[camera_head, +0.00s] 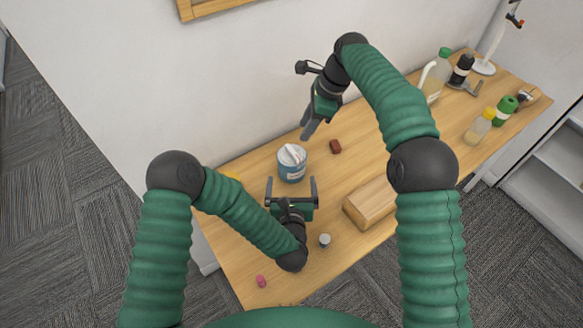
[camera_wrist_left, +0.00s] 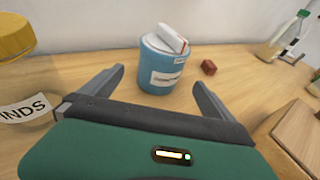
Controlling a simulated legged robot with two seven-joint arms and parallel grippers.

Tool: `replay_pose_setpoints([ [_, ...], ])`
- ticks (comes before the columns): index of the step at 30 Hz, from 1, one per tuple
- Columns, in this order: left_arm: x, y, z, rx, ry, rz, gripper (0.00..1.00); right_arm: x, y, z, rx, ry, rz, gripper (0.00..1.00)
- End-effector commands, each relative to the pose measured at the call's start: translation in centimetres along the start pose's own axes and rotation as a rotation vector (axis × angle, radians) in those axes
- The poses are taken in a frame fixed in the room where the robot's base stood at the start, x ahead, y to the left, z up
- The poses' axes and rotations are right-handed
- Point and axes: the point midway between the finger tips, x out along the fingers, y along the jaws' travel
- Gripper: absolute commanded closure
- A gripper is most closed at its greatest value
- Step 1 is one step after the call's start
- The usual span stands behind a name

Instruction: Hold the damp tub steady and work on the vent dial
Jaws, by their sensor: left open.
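The damp tub (camera_head: 291,172) is a blue tub with a pale label, standing upright on the wooden table. On its white top sits a raised white piece, perhaps the vent dial (camera_head: 292,154); it also shows in the left wrist view (camera_wrist_left: 173,39). My left gripper (camera_head: 292,182) is open just in front of the tub. In the left wrist view the tub (camera_wrist_left: 160,72) stands ahead, between and beyond the fingers, with no contact visible. My right gripper (camera_head: 309,128) hangs above and behind the tub, fingers pointing down, apart from it. Its finger gap is seen edge-on.
A wooden block (camera_head: 370,203) lies right of my left gripper. A small brown block (camera_head: 335,146) sits right of the tub. A yellow-lidded jar (camera_wrist_left: 15,40) stands close on the left. A small grey cylinder (camera_head: 325,240) stands near the front. Several bottles fill the far right.

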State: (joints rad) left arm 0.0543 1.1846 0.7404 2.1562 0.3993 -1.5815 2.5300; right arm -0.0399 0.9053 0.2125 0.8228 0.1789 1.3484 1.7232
Motion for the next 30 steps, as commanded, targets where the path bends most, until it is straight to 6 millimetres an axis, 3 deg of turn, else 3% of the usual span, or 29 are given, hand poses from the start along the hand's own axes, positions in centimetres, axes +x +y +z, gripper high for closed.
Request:
replay_pose_setpoints([
  [6,5.2,0.0,0.0,0.001,-0.002,0.002,0.0,0.0,0.0,0.0,0.0,0.0,0.0,0.64],
  [12,8.6,0.0,0.0,0.003,-0.001,-0.001,0.0,0.0,0.0,0.0,0.0,0.0,-0.001,0.64],
  [23,9.5,0.0,0.0,0.004,0.0,-0.002,0.0,-0.1,0.0,0.0,0.0,0.0,-0.001,0.64],
  [30,9.5,0.0,0.0,0.004,0.0,-0.002,0.3,0.0,0.0,0.0,0.0,0.0,0.0,0.64],
])
